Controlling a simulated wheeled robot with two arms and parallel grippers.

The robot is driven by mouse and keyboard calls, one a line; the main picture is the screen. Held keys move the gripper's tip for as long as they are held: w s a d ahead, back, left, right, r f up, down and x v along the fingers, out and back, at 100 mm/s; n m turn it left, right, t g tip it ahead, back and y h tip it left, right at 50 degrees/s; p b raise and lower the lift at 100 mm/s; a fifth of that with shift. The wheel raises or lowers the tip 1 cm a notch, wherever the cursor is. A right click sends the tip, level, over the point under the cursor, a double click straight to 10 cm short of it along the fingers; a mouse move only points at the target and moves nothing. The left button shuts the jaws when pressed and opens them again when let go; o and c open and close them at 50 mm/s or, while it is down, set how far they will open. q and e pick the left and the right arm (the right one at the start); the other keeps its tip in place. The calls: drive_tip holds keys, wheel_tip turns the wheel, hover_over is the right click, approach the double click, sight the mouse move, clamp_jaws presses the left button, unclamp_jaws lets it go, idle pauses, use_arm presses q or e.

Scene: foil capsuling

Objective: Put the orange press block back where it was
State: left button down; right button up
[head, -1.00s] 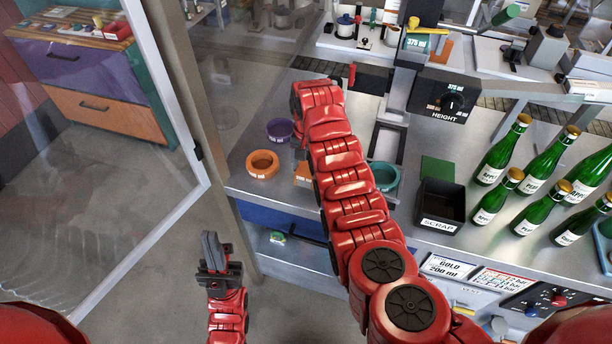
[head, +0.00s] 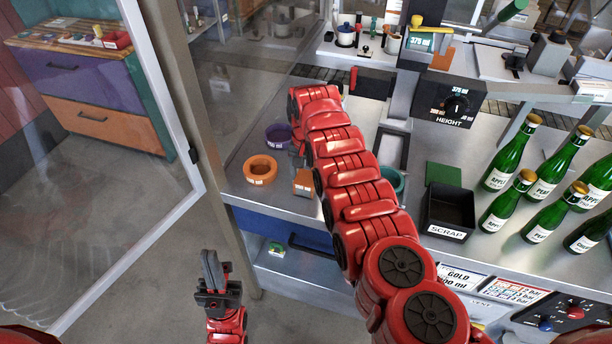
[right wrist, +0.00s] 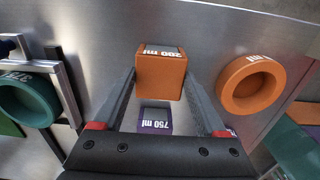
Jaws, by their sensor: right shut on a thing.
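The orange press block (right wrist: 160,75), labelled 200 ml, is between the fingertips of my right gripper (right wrist: 160,88) in the right wrist view. My right gripper is shut on it. In the head view the block (head: 304,183) shows beside my right arm, left of the teal ring; the arm hides most of the gripper. I cannot tell whether the block touches the table. A purple block (right wrist: 155,118), labelled 750 ml, shows beyond the gap between the fingers. My left gripper (head: 210,268) is low at the left, off the table, with its fingers together and empty.
An orange ring (head: 260,169) and a purple ring (head: 279,136) lie left of my right arm. A teal ring (head: 397,182) is partly hidden behind it. A black scrap bin (head: 450,207) and several green bottles (head: 500,165) stand right. The height post (head: 402,100) rises behind.

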drive_tip(key=shift+f, duration=0.25)
drive_tip(key=o, duration=1.5)
drive_tip(key=shift+o, duration=0.2)
drive_tip(key=shift+r, duration=0.1)
